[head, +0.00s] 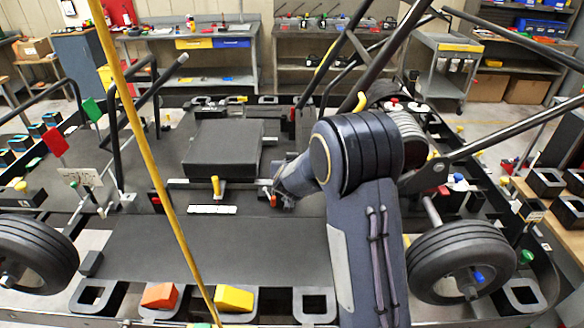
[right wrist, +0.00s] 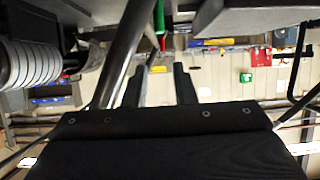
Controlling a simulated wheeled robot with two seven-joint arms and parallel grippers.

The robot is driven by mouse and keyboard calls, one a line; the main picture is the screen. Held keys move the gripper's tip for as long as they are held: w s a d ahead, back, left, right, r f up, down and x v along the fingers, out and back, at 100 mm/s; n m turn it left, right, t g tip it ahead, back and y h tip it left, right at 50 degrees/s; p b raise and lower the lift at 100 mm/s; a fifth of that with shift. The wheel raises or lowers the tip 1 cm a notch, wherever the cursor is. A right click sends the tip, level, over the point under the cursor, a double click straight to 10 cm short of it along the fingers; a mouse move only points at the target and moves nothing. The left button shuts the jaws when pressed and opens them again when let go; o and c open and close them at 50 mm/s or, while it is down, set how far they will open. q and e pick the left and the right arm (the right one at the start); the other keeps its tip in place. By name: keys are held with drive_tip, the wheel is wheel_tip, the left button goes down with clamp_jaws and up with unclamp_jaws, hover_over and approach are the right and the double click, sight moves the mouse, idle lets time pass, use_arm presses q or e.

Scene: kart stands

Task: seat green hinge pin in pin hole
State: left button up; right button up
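My right arm reaches over the kart in the head view, and its gripper (head: 284,198) is small and partly hidden by the arm's own links, near the dark seat block. In the right wrist view my right gripper (right wrist: 159,70) has its two dark fingers apart, with no object clearly held between them. Green parts (right wrist: 158,16) show beyond the fingers at the top of that view. In the head view a small green piece (head: 526,256) sits by the right wheel. I cannot tell which green part is the hinge pin, nor make out the pin hole. My left gripper is not in view.
A yellow pole (head: 142,145) crosses the left half of the head view. Black frame bars stand around my arm. Wheels (head: 462,262) flank the kart. A yellow peg (head: 215,186) stands in front of the seat block (head: 222,148). Benches line the back wall.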

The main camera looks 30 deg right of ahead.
drive_tip(key=s+a+r+n+g+y, duration=0.1)
drive_tip(key=s+a+r+y, duration=0.5)
drive_tip(key=s, duration=0.5)
drive_tip(key=s+a+r+n+y, duration=0.15)
drive_tip(key=s+a+y, duration=0.25)
drive_tip(key=s+a, duration=0.55)
drive_tip(key=s+a+f+n+g, duration=0.1)
drive_tip(key=s+g, duration=0.1)
drive_tip(key=s, duration=0.6)
drive_tip(key=s+a+f+n+g, duration=0.1)
drive_tip(key=s+f+g, duration=0.1)
drive_tip(key=s, duration=0.7)
drive_tip(key=shift+s+a, duration=0.2)
drive_tip(key=shift+a, duration=0.2)
